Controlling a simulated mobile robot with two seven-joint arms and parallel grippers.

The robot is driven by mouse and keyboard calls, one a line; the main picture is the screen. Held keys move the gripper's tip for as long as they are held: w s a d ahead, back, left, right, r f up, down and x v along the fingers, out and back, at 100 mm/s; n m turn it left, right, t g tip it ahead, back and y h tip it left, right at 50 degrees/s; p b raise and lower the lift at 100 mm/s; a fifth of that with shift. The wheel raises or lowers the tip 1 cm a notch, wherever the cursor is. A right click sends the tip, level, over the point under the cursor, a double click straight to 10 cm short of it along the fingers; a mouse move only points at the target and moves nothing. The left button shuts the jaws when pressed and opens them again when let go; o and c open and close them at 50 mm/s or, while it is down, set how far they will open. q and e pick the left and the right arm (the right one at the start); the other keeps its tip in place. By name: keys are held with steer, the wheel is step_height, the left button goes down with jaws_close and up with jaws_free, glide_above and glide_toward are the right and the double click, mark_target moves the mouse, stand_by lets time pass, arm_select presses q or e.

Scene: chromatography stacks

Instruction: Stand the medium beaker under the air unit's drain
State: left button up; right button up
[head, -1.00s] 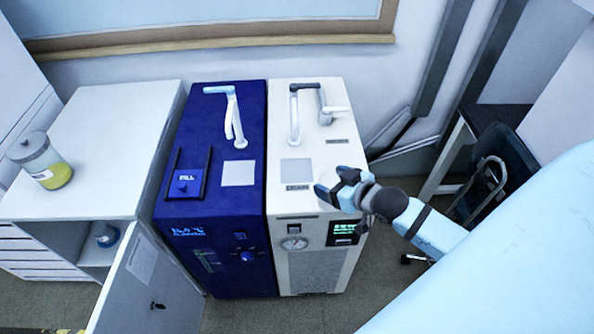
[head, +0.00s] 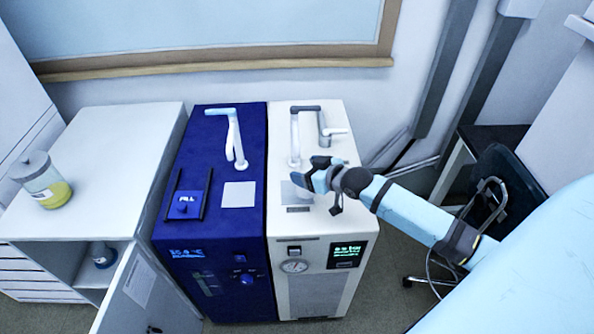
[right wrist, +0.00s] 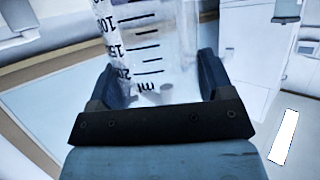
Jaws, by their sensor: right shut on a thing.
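My right gripper (head: 322,178) is shut on a clear beaker with black graduation marks, which fills the top middle of the right wrist view (right wrist: 150,45). In the head view the beaker is mostly hidden by the gripper. The gripper is over the front part of the top of the white unit (head: 338,222), which has a gauge and a green display. A white bent pipe (head: 295,135) with a grey top arm stands behind the gripper on this unit. Whether the beaker touches the unit's top cannot be told. My left gripper is not in view.
A blue unit (head: 213,215) with its own bent spout and a pale square pad (head: 238,194) stands directly left. A white cabinet (head: 105,160) carries a lidded jar of yellow liquid (head: 42,182). Its door (head: 145,290) is open. A dark chair (head: 500,185) stands right.

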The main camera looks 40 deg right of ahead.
mark_target(298, 164)
steer(key=w, duration=0.2)
steer(key=w+a, duration=0.1)
steer(key=w, duration=0.1)
steer(key=shift+s+f+p, duration=0.15)
steer(key=shift+f+p, duration=0.2)
steer(key=shift+f, duration=1.45)
steer(key=shift+f, duration=0.1)
steer(key=o, duration=1)
